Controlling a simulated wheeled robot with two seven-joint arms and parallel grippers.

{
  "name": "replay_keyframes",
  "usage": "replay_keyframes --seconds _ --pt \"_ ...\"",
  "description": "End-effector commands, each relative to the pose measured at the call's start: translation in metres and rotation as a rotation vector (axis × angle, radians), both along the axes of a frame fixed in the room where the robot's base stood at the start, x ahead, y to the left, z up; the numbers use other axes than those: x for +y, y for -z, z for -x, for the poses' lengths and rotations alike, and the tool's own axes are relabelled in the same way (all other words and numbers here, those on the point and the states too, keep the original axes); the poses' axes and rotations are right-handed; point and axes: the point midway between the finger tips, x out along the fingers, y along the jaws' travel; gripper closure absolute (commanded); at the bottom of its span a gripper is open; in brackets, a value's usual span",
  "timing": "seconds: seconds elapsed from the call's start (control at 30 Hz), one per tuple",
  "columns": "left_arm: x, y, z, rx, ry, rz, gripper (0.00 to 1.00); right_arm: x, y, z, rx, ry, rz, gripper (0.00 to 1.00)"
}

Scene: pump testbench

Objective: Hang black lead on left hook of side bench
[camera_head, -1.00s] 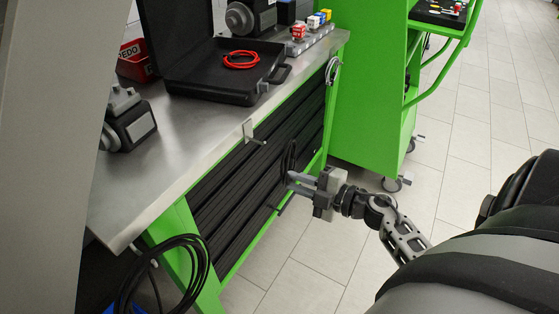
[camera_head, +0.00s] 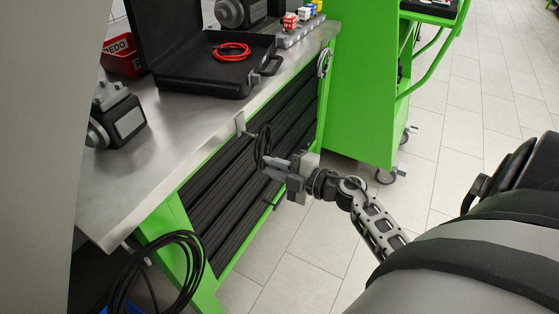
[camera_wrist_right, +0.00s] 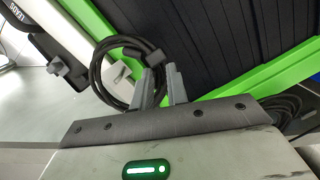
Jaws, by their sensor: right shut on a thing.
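The black lead (camera_head: 262,146) is a coiled loop held upright in my right gripper (camera_head: 270,166). In the right wrist view the black lead (camera_wrist_right: 100,72) rises as a loop to the left of the two fingertips (camera_wrist_right: 163,88), which are closed on its bundled part. A hook with a pale plate (camera_head: 240,122) sits on the front edge of the side bench (camera_head: 150,190). The lead is just right of and below that hook in the head view; I cannot tell whether they touch. My left gripper is out of view.
An open black case (camera_head: 200,82) with a red lead (camera_head: 231,51) stands on the bench, with a motor-like unit (camera_head: 118,118) nearer. Black cables (camera_head: 195,270) hang at the near end. A grey lead (camera_head: 323,63) hangs at the far end.

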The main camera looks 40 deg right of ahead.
Motion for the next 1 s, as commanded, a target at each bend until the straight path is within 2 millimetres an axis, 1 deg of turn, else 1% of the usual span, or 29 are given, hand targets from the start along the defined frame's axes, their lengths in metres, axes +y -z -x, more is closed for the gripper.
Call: replay_keyframes --seconds 0.63,1.0 --pt "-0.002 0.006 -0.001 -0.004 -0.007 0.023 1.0 0.015 0.003 -0.037 -0.003 -0.001 0.0 1.0" --pt "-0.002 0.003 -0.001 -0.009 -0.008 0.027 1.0 0.02 0.011 -0.046 0.0 -0.002 0.0 1.0"
